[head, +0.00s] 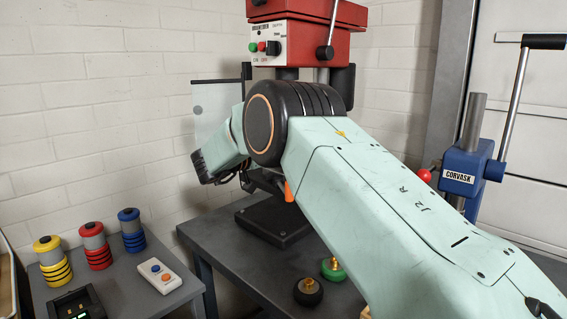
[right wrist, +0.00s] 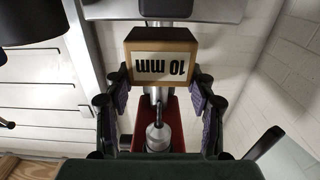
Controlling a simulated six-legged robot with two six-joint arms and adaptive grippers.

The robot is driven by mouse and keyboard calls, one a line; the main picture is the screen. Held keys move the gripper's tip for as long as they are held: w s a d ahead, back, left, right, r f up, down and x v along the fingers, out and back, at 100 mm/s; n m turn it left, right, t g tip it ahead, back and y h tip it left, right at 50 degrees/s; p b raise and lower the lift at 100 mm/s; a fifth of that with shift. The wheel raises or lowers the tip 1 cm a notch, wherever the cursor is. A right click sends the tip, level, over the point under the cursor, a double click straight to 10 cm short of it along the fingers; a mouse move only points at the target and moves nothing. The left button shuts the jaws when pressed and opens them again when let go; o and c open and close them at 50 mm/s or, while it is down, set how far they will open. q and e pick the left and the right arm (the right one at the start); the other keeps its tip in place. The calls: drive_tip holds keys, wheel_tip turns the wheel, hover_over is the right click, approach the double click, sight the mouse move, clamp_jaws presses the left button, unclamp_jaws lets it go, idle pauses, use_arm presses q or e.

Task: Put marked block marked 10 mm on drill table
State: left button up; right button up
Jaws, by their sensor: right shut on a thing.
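In the right wrist view, which looks upside down, my right gripper (right wrist: 161,84) is shut on the block marked 10 mm (right wrist: 162,60). The block is wood-coloured with a white label, and its print reads inverted. The drill chuck (right wrist: 157,135) shows behind it, lower in the picture. A grey plate (right wrist: 190,10), probably the drill table, lies at the top edge, close to the block in the picture; I cannot tell whether they touch. In the head view my right arm hides the block and most of the area under the red drill head (head: 305,35). My left gripper is out of view.
Black and green knobs (head: 308,291) are on the grey bench. A side table at left holds yellow, red and blue ringed cylinders (head: 96,246) and a white button box (head: 160,276).

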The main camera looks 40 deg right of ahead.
drive_tip(key=f, duration=0.3)
drive_tip(key=shift+a, duration=0.2)
drive_tip(key=shift+s+a+f+b, duration=0.1)
drive_tip(key=shift+s+f+b, duration=0.1)
drive_tip(key=shift+b, duration=0.1)
drive_tip(key=shift+w+d+f, duration=0.1)
drive_tip(key=shift+d+f, duration=0.05)
drive_tip(key=shift+d, duration=0.05)
drive_tip(key=o, duration=0.8)
drive_tip(key=shift+w+d+f, duration=0.1)
drive_tip(key=shift+w+f, duration=0.1)
drive_tip(key=o, duration=0.4)
drive_tip(key=shift+s+a+r, duration=0.2)
drive_tip(key=shift+a+r, duration=0.05)
drive_tip(key=shift+c, duration=0.2)
drive_tip(key=shift+w+d+f, duration=0.15)
drive_tip(key=shift+f, duration=0.05)
drive_tip(key=s+a, duration=0.1)
drive_tip(key=a, duration=1.1)
drive_tip(key=shift+p, duration=0.45)
